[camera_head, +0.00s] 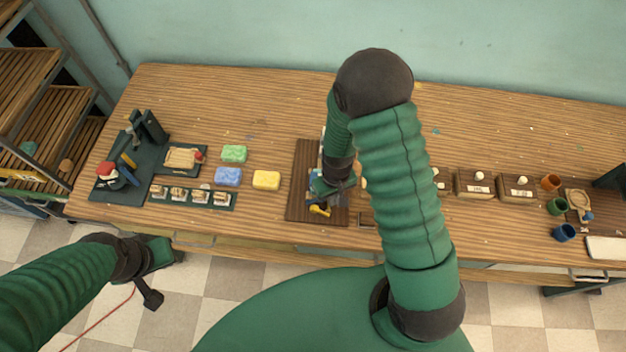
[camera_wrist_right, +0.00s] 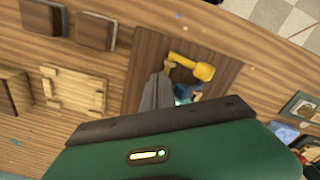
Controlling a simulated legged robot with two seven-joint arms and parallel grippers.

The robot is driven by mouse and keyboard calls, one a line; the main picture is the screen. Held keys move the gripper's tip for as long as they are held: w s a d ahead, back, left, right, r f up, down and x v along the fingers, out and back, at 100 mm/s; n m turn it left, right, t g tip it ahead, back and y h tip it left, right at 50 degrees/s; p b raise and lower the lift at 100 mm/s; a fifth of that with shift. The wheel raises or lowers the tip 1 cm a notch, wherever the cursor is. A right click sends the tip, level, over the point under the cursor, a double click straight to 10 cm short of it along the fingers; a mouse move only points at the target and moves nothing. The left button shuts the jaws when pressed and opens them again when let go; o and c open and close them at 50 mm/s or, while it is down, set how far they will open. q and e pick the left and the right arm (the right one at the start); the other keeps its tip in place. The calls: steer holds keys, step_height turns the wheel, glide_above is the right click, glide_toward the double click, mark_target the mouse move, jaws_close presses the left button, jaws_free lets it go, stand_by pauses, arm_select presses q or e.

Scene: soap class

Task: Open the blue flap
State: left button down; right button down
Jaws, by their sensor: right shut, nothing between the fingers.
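A dark brown board (camera_head: 300,212) lies on the table below my right arm. A small blue part (camera_head: 312,183) shows on it beside my right gripper (camera_head: 338,190), mostly covered by it. In the right wrist view a blue part (camera_wrist_right: 187,92) shows just past the grey finger; I cannot tell for sure that it is the flap. A yellow handle-shaped piece (camera_head: 319,210) sits close to it, and also shows in the wrist view (camera_wrist_right: 192,66). My right gripper is shut and empty, low over the board. My left gripper (camera_head: 165,277) hangs in front of the table, away from the board.
Green (camera_head: 234,153), blue (camera_head: 228,176) and yellow (camera_head: 266,180) soap-like blocks lie left of the board. Wooden boxes (camera_head: 475,183) and coloured cups (camera_head: 557,206) stand to the right. A dark tool stand (camera_head: 131,165) is at far left. Bare table lies behind the blocks.

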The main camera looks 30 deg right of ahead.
steer(key=shift+w+a, duration=0.1)
steer(key=shift+a, duration=0.1)
steer(key=shift+r, duration=0.1)
